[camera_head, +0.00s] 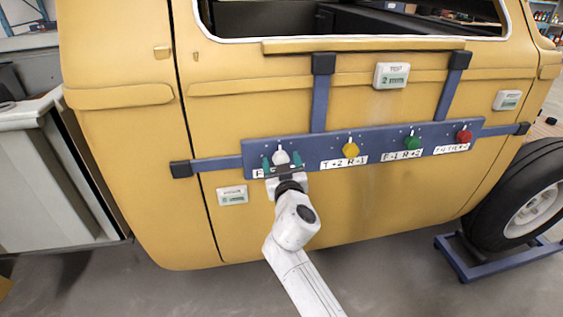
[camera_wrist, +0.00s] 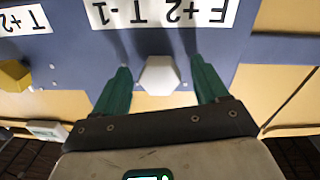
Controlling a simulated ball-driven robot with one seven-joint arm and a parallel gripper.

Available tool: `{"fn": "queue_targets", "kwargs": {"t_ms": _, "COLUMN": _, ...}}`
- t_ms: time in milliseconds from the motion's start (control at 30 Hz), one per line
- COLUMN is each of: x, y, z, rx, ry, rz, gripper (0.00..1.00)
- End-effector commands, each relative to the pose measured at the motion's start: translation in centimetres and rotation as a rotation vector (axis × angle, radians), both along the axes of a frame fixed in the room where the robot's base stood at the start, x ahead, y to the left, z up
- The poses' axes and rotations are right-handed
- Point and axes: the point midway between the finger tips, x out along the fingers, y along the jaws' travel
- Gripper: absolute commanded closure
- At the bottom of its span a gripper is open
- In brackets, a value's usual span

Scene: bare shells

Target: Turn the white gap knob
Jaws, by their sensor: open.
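The white knob (camera_head: 281,157) sits at the left end of a blue bar (camera_head: 300,150) fixed across the yellow car door. In the wrist view the white knob (camera_wrist: 159,75) shows as a hexagonal cap between the two green fingers of my gripper (camera_wrist: 159,85). The gripper is open, with a gap between the knob and each finger. In the head view my gripper (camera_head: 283,163) is at the knob, partly covering the label below it. The label by the knob reads "F+2 T-1" (camera_wrist: 160,12), upside down in the wrist view.
Along the bar to the right are a yellow knob (camera_head: 351,150), a green knob (camera_head: 411,143) and a red knob (camera_head: 463,137), each labelled. Gauge boxes read 2 mm at the top (camera_head: 392,76) and sit at lower left (camera_head: 232,195) and right (camera_head: 507,100). A wheel (camera_head: 525,200) stands at the right.

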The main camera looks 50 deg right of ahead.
Motion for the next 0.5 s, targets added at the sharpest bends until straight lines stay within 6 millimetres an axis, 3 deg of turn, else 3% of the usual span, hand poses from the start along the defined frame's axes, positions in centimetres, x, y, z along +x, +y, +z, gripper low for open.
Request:
{"fn": "queue_targets", "kwargs": {"t_ms": 267, "x": 0.13, "y": -0.12, "z": 0.02, "rx": -0.001, "ry": -0.001, "rz": 0.000, "gripper": 0.27}}
{"fn": "queue_targets", "kwargs": {"t_ms": 500, "x": 0.12, "y": -0.11, "z": 0.01, "rx": 0.000, "ry": 0.000, "rz": 0.000, "gripper": 0.48}}
